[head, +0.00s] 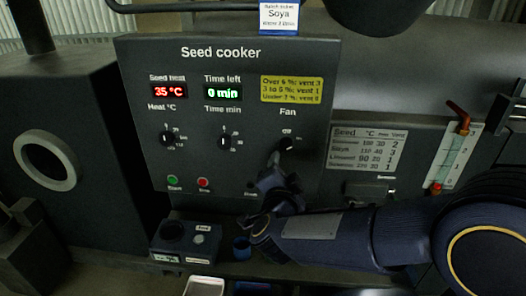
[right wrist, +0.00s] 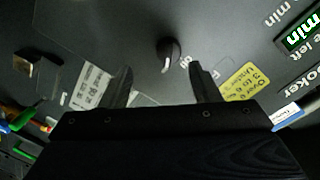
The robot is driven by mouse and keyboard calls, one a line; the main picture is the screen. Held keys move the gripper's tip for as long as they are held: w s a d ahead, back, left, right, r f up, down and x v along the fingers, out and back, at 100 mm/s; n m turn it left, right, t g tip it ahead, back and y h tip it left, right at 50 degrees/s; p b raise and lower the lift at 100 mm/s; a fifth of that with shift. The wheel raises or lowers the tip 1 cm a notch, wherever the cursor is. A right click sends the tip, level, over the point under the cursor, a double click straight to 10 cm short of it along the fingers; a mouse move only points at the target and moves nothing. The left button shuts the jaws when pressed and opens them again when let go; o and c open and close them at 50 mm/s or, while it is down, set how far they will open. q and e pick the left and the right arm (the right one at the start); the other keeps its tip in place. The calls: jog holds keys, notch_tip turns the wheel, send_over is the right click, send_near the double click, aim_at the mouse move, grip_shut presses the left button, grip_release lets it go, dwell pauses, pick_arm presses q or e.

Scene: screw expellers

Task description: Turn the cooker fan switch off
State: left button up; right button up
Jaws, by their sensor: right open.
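The cooker's grey control panel (head: 215,110) is headed "Seed cooker". The fan switch (head: 287,144) is a black rotary knob below the word "Fan" on its right side. It also shows in the right wrist view (right wrist: 168,50), with a pale pointer mark; I cannot read its setting. My right gripper (head: 276,164) is in front of the panel, just below and left of the knob. In the right wrist view its two fingers (right wrist: 158,72) are spread, with the knob beyond the gap and nothing held. My left gripper is not in view.
Heat (head: 167,138) and time (head: 224,142) knobs sit left of the fan knob, above a green button (head: 172,180) and a red button (head: 204,183). A seed table plate (head: 366,150) and a red-handled gauge (head: 456,145) are to the right. A small dark box (head: 185,243) stands below.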

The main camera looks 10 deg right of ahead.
aim_at(285, 149)
jog(key=shift+m+t+h, duration=0.3)
jog(key=shift+h, duration=0.4)
jog(key=x, duration=0.2)
jog(key=p+x, duration=0.1)
jog(key=x, duration=0.4)
jog(key=shift+w+a+r+p, duration=0.25)
jog(key=shift+a+r+p, duration=0.1)
jog(key=shift+r, duration=0.05)
jog(key=shift+c, duration=0.5)
jog(key=c, duration=0.9)
